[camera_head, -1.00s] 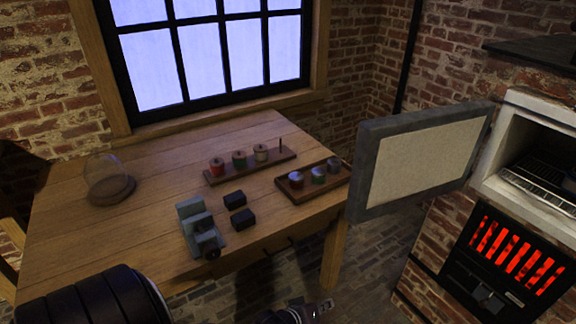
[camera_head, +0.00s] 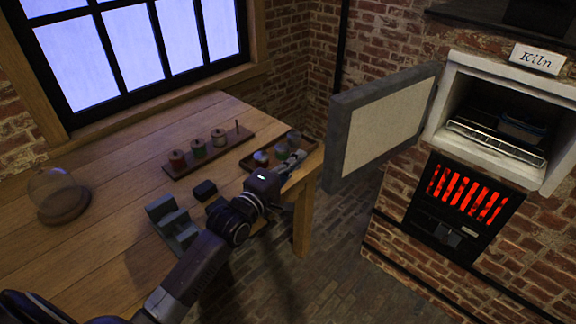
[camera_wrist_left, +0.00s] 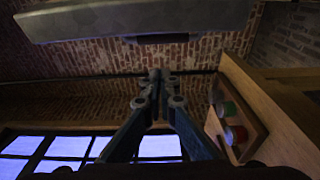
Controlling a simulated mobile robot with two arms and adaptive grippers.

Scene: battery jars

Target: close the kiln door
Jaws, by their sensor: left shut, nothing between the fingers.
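The kiln door (camera_head: 385,125) stands wide open, swung out to the left of the kiln opening (camera_head: 505,110), its pale lining facing the head camera. Its hinge side is by the kiln's white frame. My left gripper (camera_head: 299,157) is shut and empty, over the right end of the table and to the left of the door's free edge, apart from it. In the left wrist view the shut fingers (camera_wrist_left: 158,76) point ahead, and the grey door (camera_wrist_left: 135,20) spans the top. My right gripper is not in view.
The wooden table (camera_head: 110,175) holds a tray of jars (camera_head: 248,163) under my left gripper, a rack of spools (camera_head: 197,150), a grey-blue device (camera_head: 170,222) and a glass dome (camera_head: 57,192). A rack (camera_head: 490,137) sits inside the kiln. Open floor lies below the door.

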